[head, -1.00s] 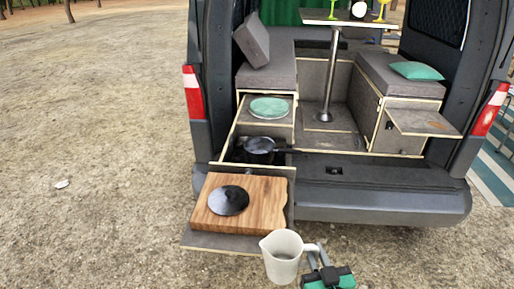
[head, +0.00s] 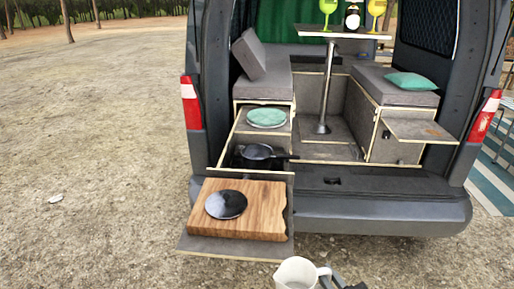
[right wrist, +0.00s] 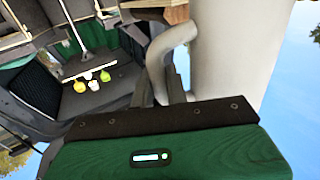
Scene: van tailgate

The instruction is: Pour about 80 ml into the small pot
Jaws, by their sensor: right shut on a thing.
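A white jug (head: 297,272) is at the bottom edge of the head view, its lower part cut off. My right gripper (head: 334,280) is shut on its handle, and the right wrist view shows the grip on the handle (right wrist: 170,48) beside the jug's pale wall (right wrist: 235,45). The jug looks upright in the head view; its contents cannot be made out. The small dark pot (head: 256,156) sits in the pulled-out drawer, its handle pointing right. The jug is in front of and below the pot in the picture, well apart from it. My left gripper is out of view.
A wooden board (head: 260,215) with a round dark lid (head: 226,204) lies on the drawer's front end. A green plate (head: 267,117) is behind the pot. The van's bumper (head: 380,215) is to the right. Glasses and a bottle (head: 352,17) stand on the raised table.

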